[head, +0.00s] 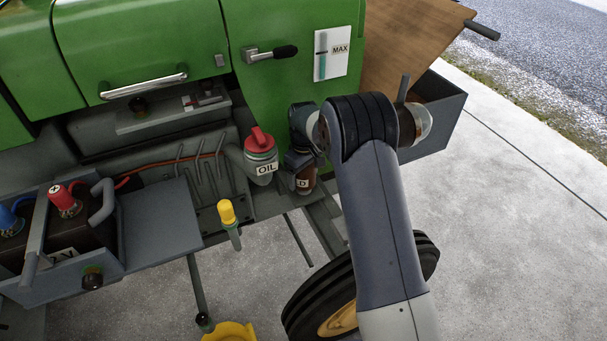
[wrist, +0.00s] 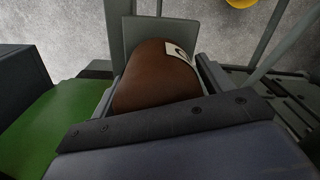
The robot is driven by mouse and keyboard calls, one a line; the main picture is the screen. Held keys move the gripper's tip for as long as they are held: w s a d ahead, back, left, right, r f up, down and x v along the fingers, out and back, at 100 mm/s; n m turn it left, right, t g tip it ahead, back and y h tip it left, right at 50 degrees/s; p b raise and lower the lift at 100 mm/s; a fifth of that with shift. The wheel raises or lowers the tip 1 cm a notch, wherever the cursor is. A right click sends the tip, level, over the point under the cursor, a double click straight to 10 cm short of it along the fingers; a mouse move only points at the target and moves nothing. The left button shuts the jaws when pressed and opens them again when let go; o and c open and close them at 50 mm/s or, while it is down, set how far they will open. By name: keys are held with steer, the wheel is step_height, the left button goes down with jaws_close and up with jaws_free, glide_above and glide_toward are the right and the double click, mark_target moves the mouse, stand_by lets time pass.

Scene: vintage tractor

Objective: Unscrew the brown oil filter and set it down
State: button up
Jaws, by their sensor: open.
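The brown oil filter (head: 305,180) hangs below the green body, right of the OIL filler, with part of a white label showing. My arm and gripper hide its upper part in the head view. In the wrist view the brown filter (wrist: 152,78) fills the middle, with its label at the upper right. My gripper (wrist: 160,88) is open, with one finger on each side of the filter. I cannot tell whether either finger touches it.
The OIL filler with red cap (head: 261,150) stands just left of the filter. A yellow-handled dipstick (head: 227,212), grey side shelf (head: 160,222) and battery box (head: 60,250) lie further left. A yellow pan (head: 230,332) is on the ground. A wheel (head: 330,305) stands below my arm.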

steer(key=shift+m, duration=0.9)
steer(key=shift+m, duration=0.8)
steer(key=shift+m, duration=0.9)
steer(key=shift+m, duration=0.8)
steer(key=shift+c, duration=0.5)
